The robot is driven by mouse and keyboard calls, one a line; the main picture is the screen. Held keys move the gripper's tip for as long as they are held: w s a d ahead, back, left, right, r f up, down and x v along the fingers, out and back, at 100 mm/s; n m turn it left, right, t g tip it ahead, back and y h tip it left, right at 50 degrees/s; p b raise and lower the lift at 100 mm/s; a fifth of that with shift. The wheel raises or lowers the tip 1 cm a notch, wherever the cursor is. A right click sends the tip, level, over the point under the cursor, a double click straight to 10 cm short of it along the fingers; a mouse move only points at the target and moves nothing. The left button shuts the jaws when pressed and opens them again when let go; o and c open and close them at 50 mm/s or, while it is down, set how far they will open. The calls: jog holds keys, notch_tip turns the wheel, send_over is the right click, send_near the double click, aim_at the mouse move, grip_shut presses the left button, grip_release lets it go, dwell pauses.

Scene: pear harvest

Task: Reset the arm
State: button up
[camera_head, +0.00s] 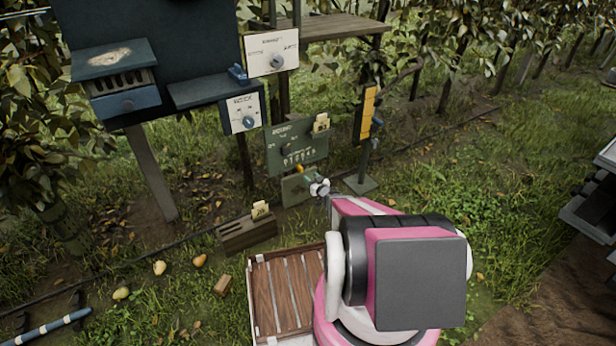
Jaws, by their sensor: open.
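My pink, white and black arm rises at the lower middle and reaches away from the camera. Its end, my gripper (319,188), shows small in front of the lower green panel (297,190). My gripper is open. I see nothing held in it. The arm's large grey block and black joint hide what lies behind them, including part of the crate.
A wooden slatted crate (259,300) stands left of my arm. Beyond it sit a slotted wooden box (232,239) and several pears (200,260) on grass. A dark board with dial panels (242,113) stands behind.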

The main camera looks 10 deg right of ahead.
dwell(0.4)
jog(key=s+r+m+g+h, duration=0.45)
jog(key=r+g+h, duration=0.2)
jog(key=r, duration=0.35)
jog(key=s+a+r+g, duration=0.3)
jog(key=s+r, duration=0.1)
jog(key=s, duration=0.4)
jog(key=s+a+r+g, duration=0.3)
jog(key=s+r+g, duration=0.1)
jog(key=s, duration=0.4)
jog(key=s+a+r+g, duration=0.3)
jog(key=s+r, duration=0.1)
jog(key=s, duration=0.5)
jog(key=shift+a+r+n+g+y, duration=0.3)
jog(key=shift+a+n+g+y, duration=0.05)
jog(key=shift+a+n+y, duration=0.1)
jog(key=shift+d, duration=0.1)
